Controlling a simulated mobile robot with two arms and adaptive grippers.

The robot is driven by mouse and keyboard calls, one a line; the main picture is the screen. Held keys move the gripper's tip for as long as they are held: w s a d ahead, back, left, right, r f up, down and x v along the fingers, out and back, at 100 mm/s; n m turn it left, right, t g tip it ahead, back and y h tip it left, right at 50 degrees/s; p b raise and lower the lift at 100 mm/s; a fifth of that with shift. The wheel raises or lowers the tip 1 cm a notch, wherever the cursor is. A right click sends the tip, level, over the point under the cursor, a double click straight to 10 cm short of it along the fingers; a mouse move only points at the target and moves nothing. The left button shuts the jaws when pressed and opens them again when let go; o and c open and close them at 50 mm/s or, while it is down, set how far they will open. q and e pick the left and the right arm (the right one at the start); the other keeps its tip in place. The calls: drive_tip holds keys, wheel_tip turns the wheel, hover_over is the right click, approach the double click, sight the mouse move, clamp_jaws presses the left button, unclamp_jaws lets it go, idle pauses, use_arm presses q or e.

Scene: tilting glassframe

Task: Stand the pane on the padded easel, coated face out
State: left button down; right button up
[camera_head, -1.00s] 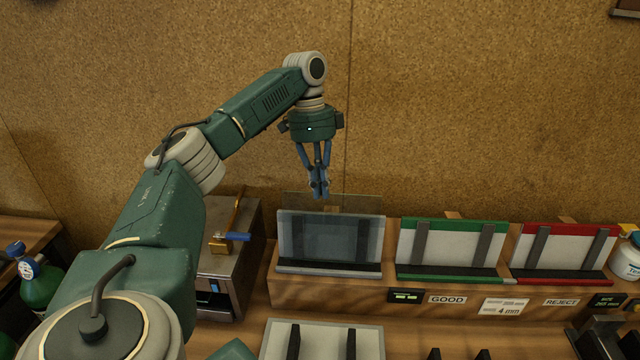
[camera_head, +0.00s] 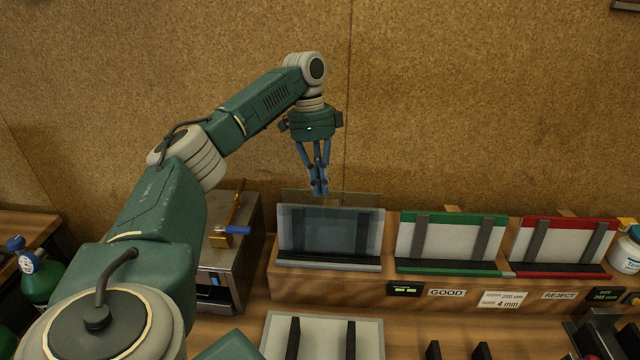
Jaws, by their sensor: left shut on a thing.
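My left gripper (camera_head: 320,192) points straight down with its blue fingers shut on the top edge of a thin, see-through pane (camera_head: 355,198). The pane's top strip shows above the grey easel (camera_head: 330,267), which has dark upright pads and a dark ledge. The area of the easel below the gripper looks tinted, as if seen through the glass. I cannot tell whether the pane touches the ledge or leans on the pads, nor which face is coated. My right gripper is not in view.
A green-framed rack (camera_head: 452,240) above the GOOD label and a red-framed rack (camera_head: 565,245) above REJECT stand to the right. A metal box (camera_head: 228,262) with a blue-handled lever stands left. A pale board (camera_head: 322,340) with black strips lies in front.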

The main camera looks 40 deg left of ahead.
use_arm(q)
drive_tip(key=c, duration=1.8)
unclamp_jaws()
drive_tip(key=shift+f, duration=0.1)
drive_tip(key=v, duration=1.2)
drive_tip(key=shift+d, duration=0.1)
